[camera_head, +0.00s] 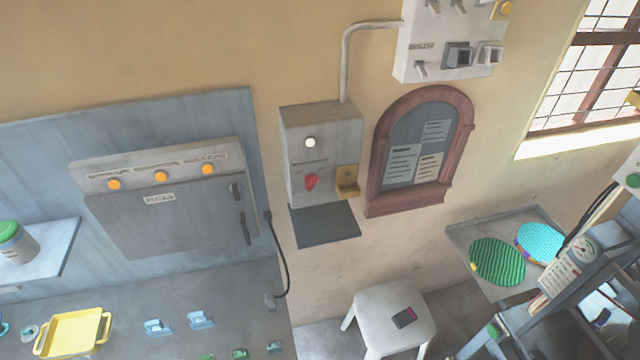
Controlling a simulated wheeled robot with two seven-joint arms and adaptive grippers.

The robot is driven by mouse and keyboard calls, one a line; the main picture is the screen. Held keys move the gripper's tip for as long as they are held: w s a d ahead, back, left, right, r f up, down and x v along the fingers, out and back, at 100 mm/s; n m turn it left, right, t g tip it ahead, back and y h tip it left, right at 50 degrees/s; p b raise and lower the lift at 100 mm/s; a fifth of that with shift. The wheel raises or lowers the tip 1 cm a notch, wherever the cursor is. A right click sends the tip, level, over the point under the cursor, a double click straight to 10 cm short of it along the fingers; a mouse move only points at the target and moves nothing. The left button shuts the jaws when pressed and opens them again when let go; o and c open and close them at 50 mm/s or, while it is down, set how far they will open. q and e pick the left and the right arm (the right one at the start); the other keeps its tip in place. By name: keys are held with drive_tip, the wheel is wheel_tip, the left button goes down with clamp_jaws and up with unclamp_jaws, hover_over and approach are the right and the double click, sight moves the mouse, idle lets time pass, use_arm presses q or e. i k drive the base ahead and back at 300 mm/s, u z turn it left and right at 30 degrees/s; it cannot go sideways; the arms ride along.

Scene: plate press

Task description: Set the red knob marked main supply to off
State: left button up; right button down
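The red knob (312,182) sits on the front of a grey wall box (322,140), low and near its middle. Its marking and exact setting are too small to read; its body looks tilted. A white round lamp or button (310,142) is above it on the same box. A small yellow bracket (347,182) is fixed to the right of the knob. Neither of my grippers shows in this view.
A dark flat panel (325,225) is below the box. A white stool (389,316) with a dark phone-like object (404,317) stands lower right. A grey cabinet (170,200) with orange lamps is left. The arched notice board (420,148) is right.

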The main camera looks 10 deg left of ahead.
sight(311, 180)
drive_tip(key=k, duration=1.2)
drive_tip(key=u, duration=0.45)
drive_tip(key=i, duration=0.55)
drive_tip(key=z, duration=0.25)
